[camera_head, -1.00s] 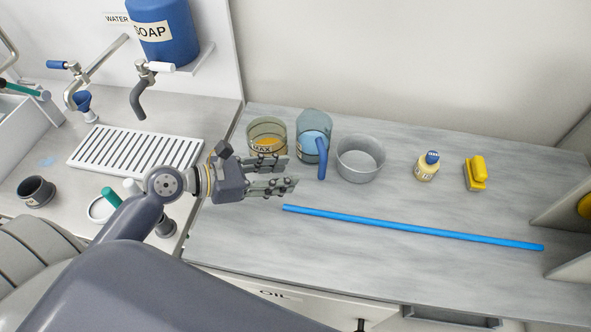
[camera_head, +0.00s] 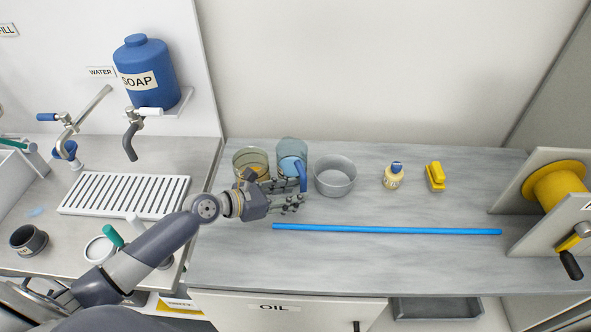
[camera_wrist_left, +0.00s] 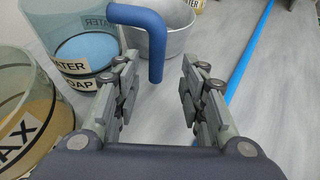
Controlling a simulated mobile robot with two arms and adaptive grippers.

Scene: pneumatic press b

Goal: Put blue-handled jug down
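The blue-handled jug (camera_head: 291,152) is a clear bluish vessel standing upright on the grey counter, between the wax jug and a grey pot. In the left wrist view the jug (camera_wrist_left: 82,45) holds light blue liquid and carries labels reading WATER and SOAP. Its blue handle (camera_wrist_left: 155,45) points toward my left gripper. My left gripper (camera_head: 302,195) is open, with its fingers low over the counter. In the left wrist view the handle hangs between and just beyond the open fingertips (camera_wrist_left: 157,75), with gaps on both sides. My right gripper is not in view.
The wax jug (camera_head: 250,160) stands close left of the blue-handled jug. The grey pot (camera_head: 335,176) is close on its right. A long blue rod (camera_head: 390,229) lies in front. A small bottle (camera_head: 393,177) and a yellow object (camera_head: 435,176) stand further right.

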